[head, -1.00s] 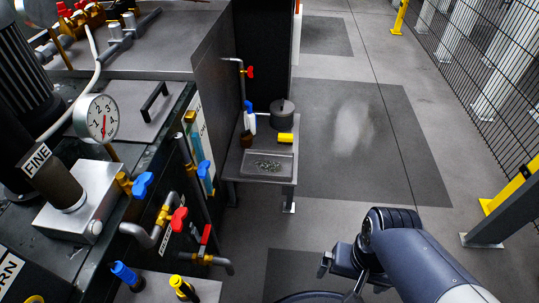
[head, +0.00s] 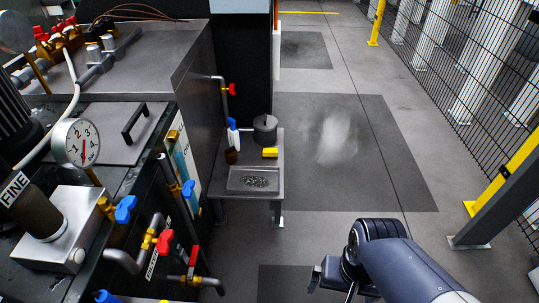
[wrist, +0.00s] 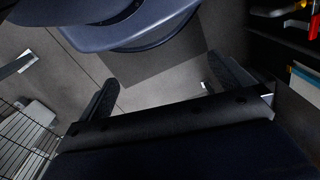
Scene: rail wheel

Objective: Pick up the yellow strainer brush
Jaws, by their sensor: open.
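The yellow strainer brush (head: 270,153) shows in the head view as a small yellow block-like shape. It lies on the small grey side table (head: 280,180), behind a shallow tray (head: 235,186). Its bristles cannot be made out. My gripper (head: 328,282) is low in the head view, to the right of and nearer than the table, well apart from the brush. In the wrist view, my gripper's two dark fingers (wrist: 165,88) are spread with nothing between them. The brush is not in the wrist view.
Beside the brush stand a dark lidded pot (head: 265,127), a white-and-blue bottle (head: 233,134) and a brown jar (head: 231,156). A machine with valves and a pressure gauge (head: 77,143) fills the left. Floor (head: 340,180) right of the table is clear; a mesh fence (head: 480,90) stands beyond.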

